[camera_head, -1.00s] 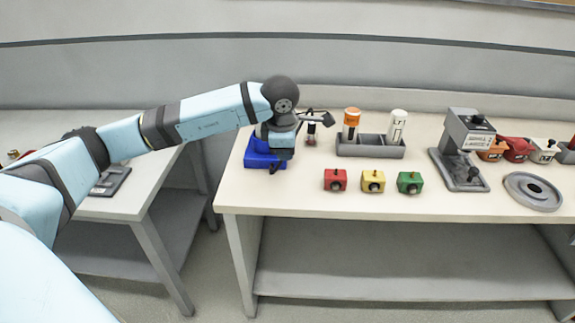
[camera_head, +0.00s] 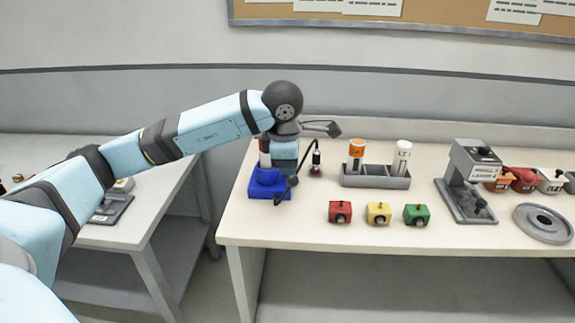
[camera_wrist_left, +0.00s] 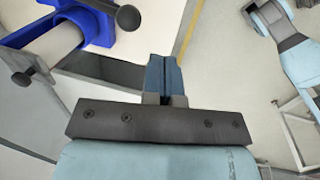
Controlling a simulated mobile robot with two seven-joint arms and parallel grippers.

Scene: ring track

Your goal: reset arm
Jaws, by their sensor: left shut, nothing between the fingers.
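My left arm reaches in from the left in the head view. Its gripper (camera_head: 284,158) is at the left end of the long table, in front of and partly covering a blue stand (camera_head: 268,183). In the left wrist view, the blue fingers of my left gripper (camera_wrist_left: 165,74) are shut together with nothing between them. The blue stand, with a white cylinder in it, shows at upper left there (camera_wrist_left: 100,24), apart from the fingers. The fingertips are hard to make out in the head view. My right gripper is not in view.
A side table (camera_head: 150,222) stands at left.

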